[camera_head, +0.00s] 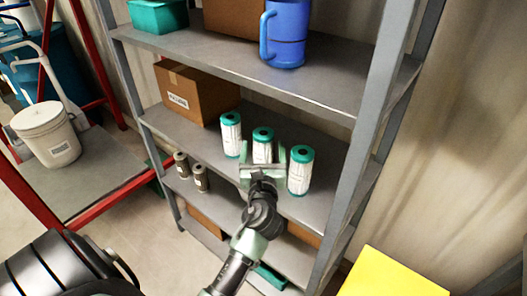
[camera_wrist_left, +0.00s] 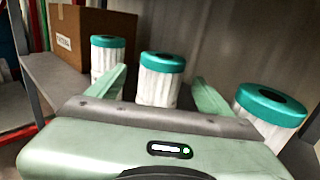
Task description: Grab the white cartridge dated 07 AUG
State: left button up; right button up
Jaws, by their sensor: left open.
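Three white cartridges with teal end caps stand upright in a row on the middle shelf: a left one (camera_head: 231,134), a middle one (camera_head: 262,146) and a right one (camera_head: 300,171). No date is readable on any of them. My left gripper (camera_head: 262,168) is open and empty, just in front of the middle cartridge, and hides its lower part. In the left wrist view the middle cartridge (camera_wrist_left: 160,80) shows between the two fingers, the left cartridge (camera_wrist_left: 107,55) behind the left finger's side, and the right cartridge (camera_wrist_left: 268,114) outside the right finger. My right gripper is out of view.
A cardboard box (camera_head: 197,94) stands on the same shelf, left of the cartridges. The shelf above (camera_head: 220,57) holds a blue jug (camera_head: 286,32). A grey rack post (camera_head: 366,130) rises right of the cartridges. Two small dark canisters (camera_head: 200,178) stand at the left front.

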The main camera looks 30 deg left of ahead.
pick_arm(q)
jog(key=x, duration=0.4)
jog(key=shift+w+p, duration=0.25)
jog(key=shift+p, duration=0.05)
jog(key=c, duration=1.6)
